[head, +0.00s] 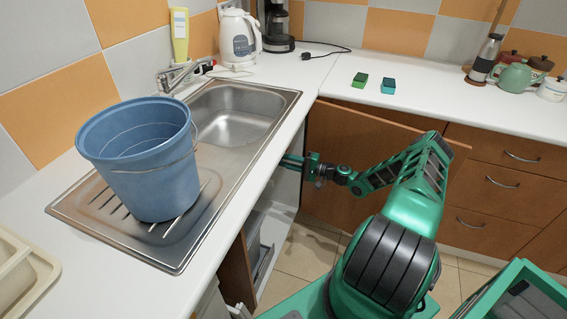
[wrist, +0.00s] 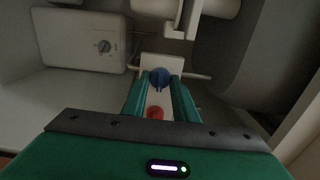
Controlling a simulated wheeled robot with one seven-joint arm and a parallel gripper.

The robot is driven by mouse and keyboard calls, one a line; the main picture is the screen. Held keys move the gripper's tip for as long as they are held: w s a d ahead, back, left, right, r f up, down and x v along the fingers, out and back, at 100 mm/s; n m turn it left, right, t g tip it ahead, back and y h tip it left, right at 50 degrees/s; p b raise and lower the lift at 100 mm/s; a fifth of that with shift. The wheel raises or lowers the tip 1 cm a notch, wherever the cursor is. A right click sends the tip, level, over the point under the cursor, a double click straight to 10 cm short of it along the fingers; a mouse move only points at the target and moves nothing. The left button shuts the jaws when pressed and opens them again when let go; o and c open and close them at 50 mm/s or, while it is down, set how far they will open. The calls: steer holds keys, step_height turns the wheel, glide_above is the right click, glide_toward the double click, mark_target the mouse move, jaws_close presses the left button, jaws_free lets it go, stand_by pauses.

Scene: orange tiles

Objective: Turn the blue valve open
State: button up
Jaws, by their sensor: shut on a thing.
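The blue valve (wrist: 159,77) is a round knob inside the dim cabinet under the sink. It sits between the fingertips of my gripper (wrist: 158,83), whose two green fingers close on it from both sides. A red valve (wrist: 155,112) shows nearer, between the fingers lower down. In the head view my gripper (head: 290,161) reaches past the counter edge into the cabinet, and its tips and both valves are hidden there. The knob's turn angle cannot be told.
A white box with a dial (wrist: 104,47) is at the cabinet's upper left. Pale pipes (wrist: 190,8) run above the valve. A large dark rounded shape (wrist: 235,60) stands close on the right. Above, a blue bucket (head: 140,160) stands on the sink's drainboard (head: 85,222).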

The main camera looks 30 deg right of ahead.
steer(key=shift+d+f, duration=0.1)
steer(key=shift+d, duration=0.05)
steer(key=o, duration=1.1)
steer(key=shift+c, duration=0.2)
steer(key=v, duration=1)
steer(key=shift+s+d, duration=0.2)
steer(key=shift+s, duration=0.1)
steer(key=shift+a, duration=0.1)
